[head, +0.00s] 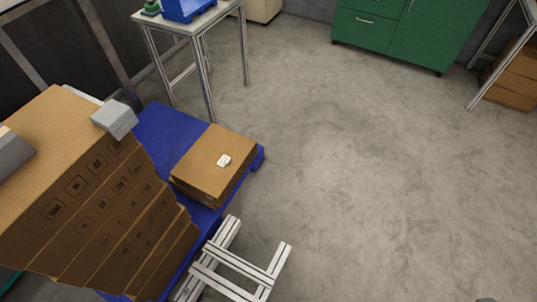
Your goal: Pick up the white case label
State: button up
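A small white label (224,160) lies flat on top of a low stack of brown cardboard boxes (213,158), a little right of the stack's middle. The label shows small dark marks, too small to read. The boxes rest on a blue pallet (165,130). My gripper does not show in the head view.
A tall stack of cardboard boxes (110,215) stands at the left, with a grey box (114,118) on top. A white metal frame (235,262) is at the bottom centre. A table (186,25) and a green cabinet (402,35) stand at the back. The floor at the right is clear.

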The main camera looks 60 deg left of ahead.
aim_at(225, 159)
jog(key=i+j+u, duration=0.1)
jog(key=i+u, duration=0.8)
jog(key=i+l+u, duration=0.3)
jog(key=i+u, duration=0.15)
jog(key=i+l+u, duration=0.5)
jog(key=i+j+u, duration=0.2)
jog(key=u, duration=0.25)
jog(key=i+j+u, duration=0.15)
jog(key=i+u, duration=0.15)
jog(key=u, duration=0.15)
jog(key=i+u, duration=0.25)
jog(key=u, duration=0.2)
jog(key=i+u, duration=0.25)
jog(key=u, duration=0.2)
jog(key=i+l+u, duration=0.15)
jog(key=u, duration=0.3)
jog(key=i+l+u, duration=0.25)
jog(key=u, duration=0.2)
jog(key=i+l+u, duration=0.2)
jog(key=i+j, duration=0.05)
jog(key=i, duration=0.05)
